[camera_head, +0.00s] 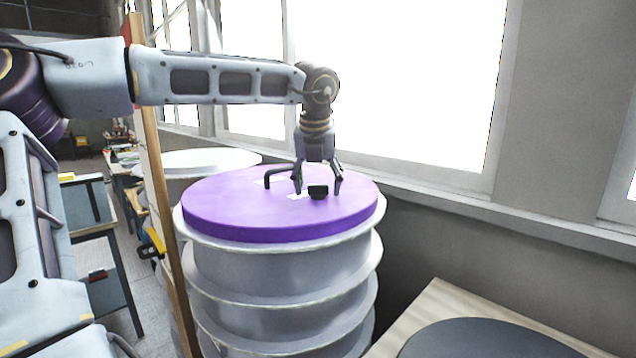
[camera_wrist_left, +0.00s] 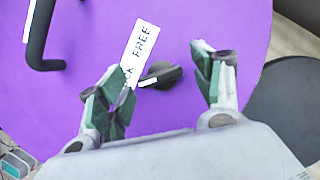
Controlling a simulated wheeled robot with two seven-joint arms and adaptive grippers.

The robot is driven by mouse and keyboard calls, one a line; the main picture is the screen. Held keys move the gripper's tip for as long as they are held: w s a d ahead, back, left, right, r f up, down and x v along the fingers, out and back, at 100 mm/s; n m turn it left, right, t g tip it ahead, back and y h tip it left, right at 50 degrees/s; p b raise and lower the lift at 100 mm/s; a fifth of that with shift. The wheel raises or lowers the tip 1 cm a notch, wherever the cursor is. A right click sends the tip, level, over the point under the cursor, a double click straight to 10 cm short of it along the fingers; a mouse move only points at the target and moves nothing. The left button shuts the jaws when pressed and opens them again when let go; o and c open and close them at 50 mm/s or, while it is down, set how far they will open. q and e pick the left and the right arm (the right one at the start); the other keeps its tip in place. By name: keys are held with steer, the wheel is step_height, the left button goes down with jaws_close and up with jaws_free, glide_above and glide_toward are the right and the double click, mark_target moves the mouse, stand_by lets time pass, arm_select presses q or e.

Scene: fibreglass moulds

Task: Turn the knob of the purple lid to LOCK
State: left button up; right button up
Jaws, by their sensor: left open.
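The purple lid (camera_head: 235,208) lies on top of a grey ribbed drum, and it fills much of the left wrist view (camera_wrist_left: 190,25). A small black knob (camera_head: 318,191) sits on the lid, beside a white label (camera_wrist_left: 140,50) on which "FREE" and part of another word can be read. In the left wrist view the knob (camera_wrist_left: 162,75) has a white mark at its left end, towards the partly hidden word. My left gripper (camera_head: 318,192) points down over the knob. Its fingers (camera_wrist_left: 165,92) are open, one on each side of the knob, apart from it. My right gripper is not in view.
A black bent handle (camera_wrist_left: 38,35) stands on the lid left of the knob. The grey ribbed drum (camera_head: 285,270) stands by the window wall. A wooden post (camera_head: 160,190) rises left of it. A dark round top (camera_head: 490,340) lies on a wooden surface at lower right.

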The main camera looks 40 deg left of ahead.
arm_select(q)
steer(key=v, duration=1.2)
stand_by(0.3)
stand_by(0.8)
